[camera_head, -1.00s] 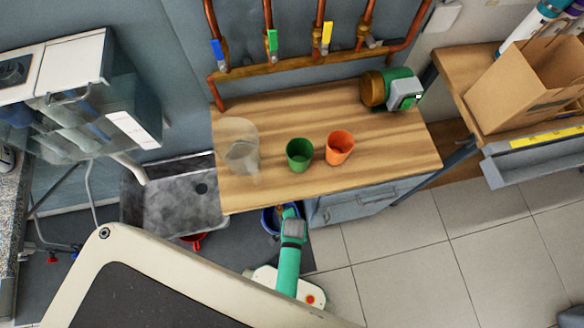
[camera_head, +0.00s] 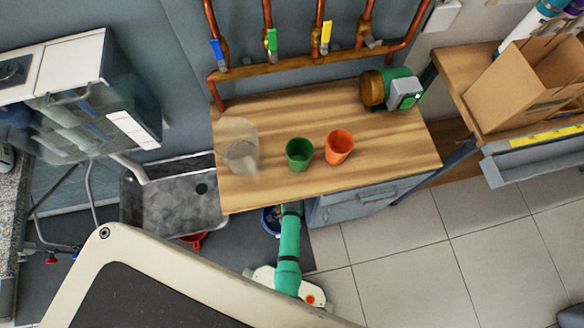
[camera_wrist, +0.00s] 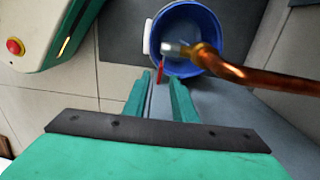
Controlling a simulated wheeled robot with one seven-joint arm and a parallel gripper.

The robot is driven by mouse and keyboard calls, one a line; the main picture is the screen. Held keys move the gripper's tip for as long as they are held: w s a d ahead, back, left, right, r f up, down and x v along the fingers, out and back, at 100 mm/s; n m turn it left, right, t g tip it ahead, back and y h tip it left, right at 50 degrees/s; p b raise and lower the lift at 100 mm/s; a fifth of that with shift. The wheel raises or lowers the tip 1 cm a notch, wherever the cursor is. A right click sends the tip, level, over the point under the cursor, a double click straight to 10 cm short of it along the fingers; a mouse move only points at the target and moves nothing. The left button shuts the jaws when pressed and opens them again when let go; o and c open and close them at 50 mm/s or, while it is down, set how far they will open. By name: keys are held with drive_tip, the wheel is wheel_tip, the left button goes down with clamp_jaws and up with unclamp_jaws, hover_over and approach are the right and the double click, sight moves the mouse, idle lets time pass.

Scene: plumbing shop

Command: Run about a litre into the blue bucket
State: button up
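In the head view only part of the bucket (camera_head: 268,220) shows beside the bench's front edge. A copper pipe (camera_wrist: 240,72) ends in a metal tap (camera_wrist: 178,49) over the bucket. A thin red lever (camera_wrist: 160,68) hangs by the tap. My gripper (camera_wrist: 160,82) is open, its two fingertips apart, with the red lever just beyond or between them. Contact is unclear. In the head view the bench hides my fingers.
A wooden bench (camera_head: 390,150) carries a clear jug (camera_head: 240,150), a green cup (camera_head: 299,154), an orange cup (camera_head: 339,147) and a green-and-brass pump (camera_head: 388,88). A grey sink basin (camera_head: 180,210) lies left. Open tiled floor (camera_head: 400,250) is at right.

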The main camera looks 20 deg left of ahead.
drive_tip(key=shift+f, duration=1.6)
clamp_jaws()
idle(0.3)
